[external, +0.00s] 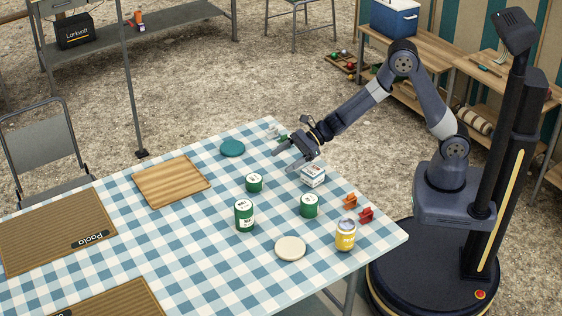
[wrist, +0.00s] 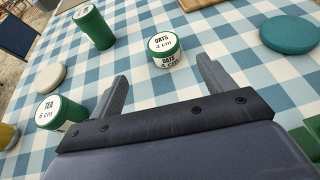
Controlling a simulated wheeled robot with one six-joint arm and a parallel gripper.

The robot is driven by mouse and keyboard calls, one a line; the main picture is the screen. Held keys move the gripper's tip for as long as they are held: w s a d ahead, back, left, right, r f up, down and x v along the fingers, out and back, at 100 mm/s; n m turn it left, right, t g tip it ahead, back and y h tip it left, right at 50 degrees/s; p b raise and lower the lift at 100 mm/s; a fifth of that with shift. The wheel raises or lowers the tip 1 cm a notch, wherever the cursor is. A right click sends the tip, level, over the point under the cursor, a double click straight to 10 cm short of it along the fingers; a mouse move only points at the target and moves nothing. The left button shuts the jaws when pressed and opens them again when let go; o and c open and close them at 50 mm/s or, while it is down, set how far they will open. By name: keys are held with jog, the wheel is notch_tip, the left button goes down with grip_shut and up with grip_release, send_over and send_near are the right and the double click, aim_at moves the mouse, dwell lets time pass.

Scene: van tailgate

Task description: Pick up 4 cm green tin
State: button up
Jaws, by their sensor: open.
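The 4 cm green tin is the short one with a white lid; in the wrist view this tin (wrist: 167,52) reads "OATS 4 cm". In the external view the tin (external: 254,184) stands upright on the checked tablecloth, behind the tall green tin. My gripper (external: 286,160) is open and empty, above the table to the right of the short tin and apart from it. In the wrist view my gripper (wrist: 164,76) has its fingers spread, with the tin ahead, between their lines.
A tall green tin (external: 244,216) and a "TEA 6 cm" green tin (wrist: 62,112) stand nearby. A white box (external: 313,176), cream disc (external: 290,249), teal disc (external: 232,149), yellow jar (external: 345,236) and wooden board (external: 172,181) are also on the table. Bare cloth surrounds the short tin.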

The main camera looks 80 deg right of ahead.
aim_at(261, 176)
jog(key=shift+w+f+m, duration=0.3)
jog(key=shift+w+f, duration=0.1)
jog(key=x, duration=0.5)
jog(key=shift+w, duration=0.1)
jog(key=shift+x, duration=2.7)
jog(key=c, duration=1.1)
